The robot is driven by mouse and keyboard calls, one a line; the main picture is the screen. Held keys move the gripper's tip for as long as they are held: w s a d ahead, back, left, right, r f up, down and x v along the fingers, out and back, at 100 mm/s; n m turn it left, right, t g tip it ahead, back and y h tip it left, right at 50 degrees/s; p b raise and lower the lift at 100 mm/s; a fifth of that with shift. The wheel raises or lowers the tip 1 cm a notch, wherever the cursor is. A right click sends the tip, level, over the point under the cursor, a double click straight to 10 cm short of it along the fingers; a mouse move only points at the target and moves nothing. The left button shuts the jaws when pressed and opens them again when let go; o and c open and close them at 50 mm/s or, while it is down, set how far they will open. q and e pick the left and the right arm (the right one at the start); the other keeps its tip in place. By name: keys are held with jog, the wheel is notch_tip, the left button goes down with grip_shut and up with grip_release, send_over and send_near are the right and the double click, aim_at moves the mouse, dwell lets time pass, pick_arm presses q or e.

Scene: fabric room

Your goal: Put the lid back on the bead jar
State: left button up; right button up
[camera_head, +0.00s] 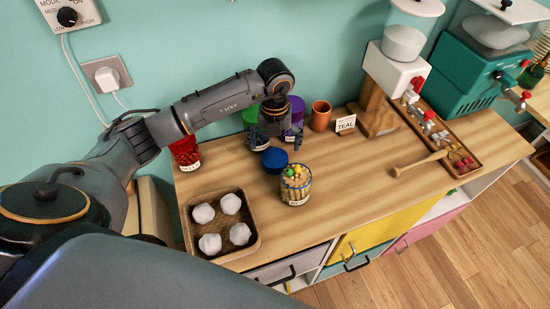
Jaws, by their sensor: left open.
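The bead jar (296,190) stands on the wooden counter with its top open, and colored beads show at its mouth. A round blue lid (274,160) is on the counter just behind and to the left of the jar, apart from it. My left gripper (277,140) points down, open, behind and slightly above the blue lid in the picture. Nothing shows between its fingers. Whether the fingers touch the lid cannot be told. My right gripper is out of view.
A red jar (185,152), a green-topped jar (250,115) and a purple-topped jar (298,106) stand at the back. A brown cup (320,117) and a TEAL sign (345,124) are right of them. A tray (255,243) holds white lumps. A wooden tool (420,163) lies right.

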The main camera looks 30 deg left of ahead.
aim_at(275, 157)
pick_arm(q)
jog(key=f, duration=0.1)
jog(key=f+p, duration=0.1)
jog(key=f, duration=0.2)
jog(key=shift+s+d+p, duration=0.2)
jog(key=shift+s+p, duration=0.1)
jog(key=shift+p, duration=0.05)
jog(key=shift+f, duration=0.6)
jog(key=shift+c, duration=0.4)
jog(key=c, duration=0.7)
